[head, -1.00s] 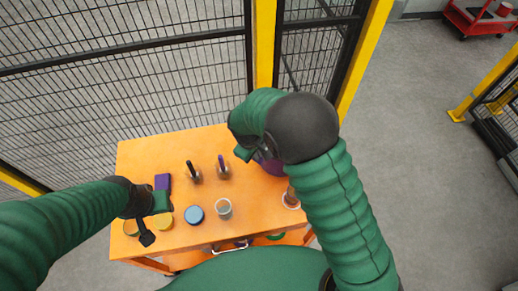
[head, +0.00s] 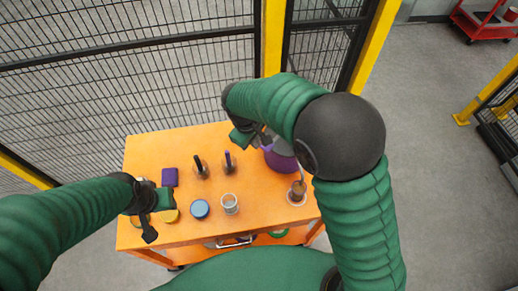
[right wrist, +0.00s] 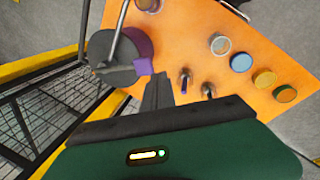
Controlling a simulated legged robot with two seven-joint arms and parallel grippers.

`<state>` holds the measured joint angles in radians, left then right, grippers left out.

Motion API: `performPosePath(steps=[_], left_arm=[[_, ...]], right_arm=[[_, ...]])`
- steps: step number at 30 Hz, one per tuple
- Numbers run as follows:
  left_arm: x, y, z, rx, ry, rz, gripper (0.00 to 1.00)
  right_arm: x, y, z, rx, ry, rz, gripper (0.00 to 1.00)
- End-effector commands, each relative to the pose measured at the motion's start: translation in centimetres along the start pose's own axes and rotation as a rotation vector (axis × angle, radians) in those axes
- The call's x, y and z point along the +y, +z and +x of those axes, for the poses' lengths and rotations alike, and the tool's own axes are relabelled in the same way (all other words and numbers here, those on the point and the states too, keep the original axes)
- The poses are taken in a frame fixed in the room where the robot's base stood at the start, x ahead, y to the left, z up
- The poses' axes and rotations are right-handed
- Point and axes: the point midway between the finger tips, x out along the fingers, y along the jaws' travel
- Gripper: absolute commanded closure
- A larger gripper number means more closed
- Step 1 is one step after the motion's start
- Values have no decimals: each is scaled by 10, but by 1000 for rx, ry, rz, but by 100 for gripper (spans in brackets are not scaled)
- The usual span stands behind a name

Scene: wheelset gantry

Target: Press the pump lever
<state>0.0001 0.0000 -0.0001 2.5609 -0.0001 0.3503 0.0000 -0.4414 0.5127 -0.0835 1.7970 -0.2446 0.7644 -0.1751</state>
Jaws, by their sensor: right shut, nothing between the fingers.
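A purple rounded vessel (head: 279,158), which seems to be the pump, stands at the back right of the orange table, partly hidden by my right arm. In the right wrist view it shows as a dark and purple round body (right wrist: 138,42) with a grey rod, likely the lever (right wrist: 119,30), rising from its top. My right gripper (head: 243,138) is beside and behind the vessel. Its fingers (right wrist: 158,92) are shut and empty, close to the vessel's purple block; contact cannot be told. My left gripper (head: 152,222) hangs over the table's left front; its jaw opening is unclear.
The orange table (head: 250,195) also holds a purple block (head: 170,177), two dark upright handles, a blue-topped tin (head: 200,208), a clear cup (head: 230,204), yellow lids and a brown item on a white ring (head: 297,193). A black mesh fence (head: 120,80) stands behind.

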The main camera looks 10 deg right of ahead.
Motion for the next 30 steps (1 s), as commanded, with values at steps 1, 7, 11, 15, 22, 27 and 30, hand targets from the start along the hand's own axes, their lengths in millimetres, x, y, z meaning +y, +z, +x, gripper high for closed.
performPosePath(steps=[1, 7, 11, 15, 22, 27, 30], left_arm=[[0, 1, 6, 1, 0, 0, 64], [0, 2, 10, 1, 0, 0, 64], [0, 2, 9, 1, 0, 0, 64], [0, 2, 9, 1, 0, 0, 64], [0, 2, 9, 1, 0, 0, 64], [0, 2, 9, 1, 0, 0, 64], [0, 2, 9, 1, 0, 0, 64]], right_arm=[[0, -2, -8, 5, 1, 1, 100], [0, 0, -33, 2, -1, 1, 100], [-1, 0, -37, 2, 0, 0, 100], [-2, 0, -38, 2, 1, 0, 100], [-2, -1, -37, 1, 1, 0, 100], [-1, -1, -37, 1, 1, 0, 100], [-1, -1, -37, 2, 1, 0, 100]])
